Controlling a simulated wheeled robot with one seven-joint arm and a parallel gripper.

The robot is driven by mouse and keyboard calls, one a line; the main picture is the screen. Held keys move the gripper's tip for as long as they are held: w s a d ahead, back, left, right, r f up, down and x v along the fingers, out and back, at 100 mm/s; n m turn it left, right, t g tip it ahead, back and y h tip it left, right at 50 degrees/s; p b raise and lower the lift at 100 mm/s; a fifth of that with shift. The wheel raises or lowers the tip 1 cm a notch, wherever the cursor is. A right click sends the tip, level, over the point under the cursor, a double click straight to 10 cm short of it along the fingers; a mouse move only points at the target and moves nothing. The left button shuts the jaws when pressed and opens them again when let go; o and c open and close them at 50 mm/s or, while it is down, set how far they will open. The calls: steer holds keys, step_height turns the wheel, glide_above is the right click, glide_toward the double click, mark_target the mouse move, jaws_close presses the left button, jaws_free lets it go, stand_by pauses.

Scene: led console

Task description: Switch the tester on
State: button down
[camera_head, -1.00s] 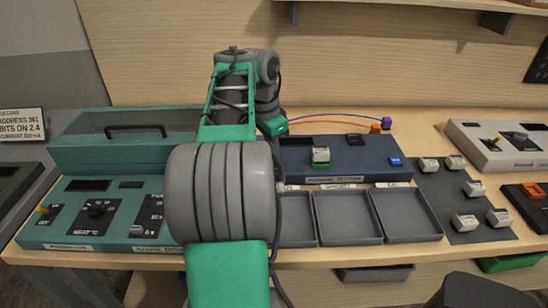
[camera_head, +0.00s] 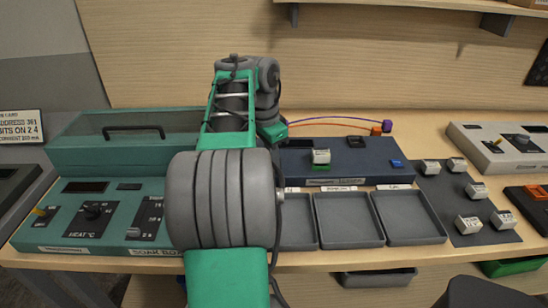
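A dark blue console (camera_head: 345,168) with a white block-shaped part (camera_head: 320,157) on top stands mid-bench. An orange plug (camera_head: 376,130) and a purple plug (camera_head: 387,125) with thin wires lie behind it. A pale grey unit (camera_head: 500,145) with a dark knob stands at the right. Labels are too small to read, so I cannot tell which one is the tester. My arm reaches over the bench and bends down at the left end of the blue console. A green part near its end shows there; my gripper's fingers are hidden behind my arm.
A green soak box (camera_head: 95,215) with a heat dial and a lidded chamber (camera_head: 120,148) stands at the left. Grey trays (camera_head: 347,220) line the front. A dark mat (camera_head: 462,205) holds several white blocks. A shelf (camera_head: 410,8) hangs above.

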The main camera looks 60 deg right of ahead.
steer(key=shift+w+d, duration=0.15)
steer(key=shift+d, duration=0.3)
steer(key=shift+w+d+p, duration=0.3)
steer(key=shift+d+p, duration=0.1)
steer(key=shift+d, duration=0.05)
step_height(320, 180, up, 7)
steer(key=p, duration=0.6)
steer(key=shift+s+a, duration=0.2)
steer(key=shift+a, duration=0.15)
